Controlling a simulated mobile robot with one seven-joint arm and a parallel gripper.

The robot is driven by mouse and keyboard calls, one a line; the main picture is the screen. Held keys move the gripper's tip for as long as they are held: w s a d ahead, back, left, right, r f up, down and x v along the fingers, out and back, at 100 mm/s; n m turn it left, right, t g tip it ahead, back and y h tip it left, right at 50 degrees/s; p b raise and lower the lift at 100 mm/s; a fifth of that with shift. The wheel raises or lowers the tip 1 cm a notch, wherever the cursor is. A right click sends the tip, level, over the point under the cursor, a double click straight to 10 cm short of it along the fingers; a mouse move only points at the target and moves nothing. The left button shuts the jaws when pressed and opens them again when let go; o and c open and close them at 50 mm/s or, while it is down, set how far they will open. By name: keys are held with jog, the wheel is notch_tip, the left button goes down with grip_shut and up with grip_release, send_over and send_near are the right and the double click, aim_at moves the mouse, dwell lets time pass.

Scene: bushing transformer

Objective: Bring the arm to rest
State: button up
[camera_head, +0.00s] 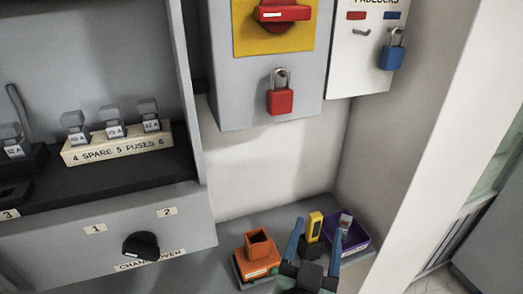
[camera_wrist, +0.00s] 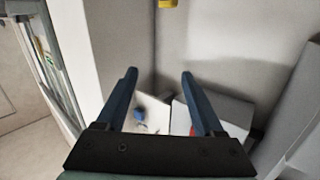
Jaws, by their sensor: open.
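My gripper (camera_head: 318,230) shows low in the head view, above the shelf at the bottom of the cabinet wall. Its two blue fingers stand apart, with nothing held between them. In the wrist view my gripper (camera_wrist: 158,76) also shows open, with an empty gap between the fingers. My gripper hides part of the shelf and part of the things behind it in the head view.
An orange holder (camera_head: 257,257), a yellow device (camera_head: 314,226) and a purple tray (camera_head: 357,237) are around my gripper. A red padlock (camera_head: 280,98) and a blue padlock (camera_head: 392,56) hang above. A black changeover knob (camera_head: 141,246) protrudes left. The white wall between is bare.

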jog(key=a+r+n+t+y, duration=0.1)
jog(key=a+r+t, duration=0.2)
jog(key=r, duration=1)
jog(key=a+r+n+t+y, duration=0.1)
jog(key=a+r+t, duration=0.15)
jog(key=r, duration=0.95)
jog(key=s+a+r+n+t+y, duration=0.1)
jog(key=s+r, duration=0.3)
jog(key=r, duration=0.4)
jog(key=s+a+r+n+t+y, duration=0.1)
jog(key=s+a+r+t+y, duration=0.1)
jog(key=r, duration=0.7)
jog(key=s+a+t, duration=0.1)
jog(key=s+t, duration=0.1)
jog(key=s, duration=0.1)
jog(key=shift+s+r+n+t+y+p, duration=0.15)
jog(key=shift+r+n+t+y+p, duration=0.15)
jog(key=shift+n+t, duration=0.1)
jog(key=shift+a+f, duration=0.1)
